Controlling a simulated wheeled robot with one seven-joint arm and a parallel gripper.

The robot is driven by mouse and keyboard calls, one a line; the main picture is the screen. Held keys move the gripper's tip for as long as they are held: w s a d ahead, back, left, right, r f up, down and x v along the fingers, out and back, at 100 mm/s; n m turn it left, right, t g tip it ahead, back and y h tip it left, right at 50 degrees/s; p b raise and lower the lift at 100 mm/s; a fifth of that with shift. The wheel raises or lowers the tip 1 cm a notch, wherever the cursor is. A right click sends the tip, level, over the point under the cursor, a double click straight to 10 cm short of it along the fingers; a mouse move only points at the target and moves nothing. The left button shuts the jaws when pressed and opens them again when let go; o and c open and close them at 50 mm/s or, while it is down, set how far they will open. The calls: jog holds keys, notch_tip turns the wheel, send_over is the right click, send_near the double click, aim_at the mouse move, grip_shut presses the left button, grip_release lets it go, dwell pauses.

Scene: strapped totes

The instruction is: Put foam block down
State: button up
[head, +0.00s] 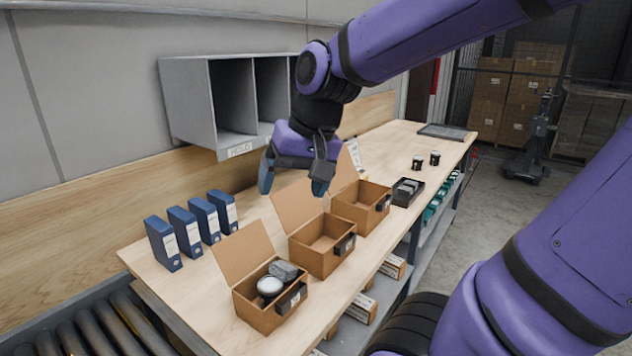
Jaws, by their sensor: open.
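My gripper (294,182) is open, with nothing visible between its fingers. It hangs above the row of cardboard boxes, near the raised lid of the middle box (318,262). A grey block (284,270), which may be the foam block, lies in the open front box (262,318) beside a round white-topped item (270,286). The middle box is open and its visible inside looks empty. The far box (358,216) is also open, its inside partly hidden. Each box has a dark latch or strap piece on its right side.
A black tray (417,197) with grey pieces sits right of the far box. Two dark cups (418,163) stand farther back. Several blue binders (163,245) stand at left. A grey shelf unit (190,100) hangs on the wall. Black rollers (95,325) lie at the front left.

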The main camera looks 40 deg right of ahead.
jog(key=s+a+r+n+t+h, duration=0.1)
jog(key=s+r+n+t, duration=0.1)
jog(key=s, duration=0.5)
jog(key=shift+s+a+r+n+h, duration=0.15)
jog(key=shift+a+r+n+h, duration=0.25)
jog(key=shift+n, duration=0.6)
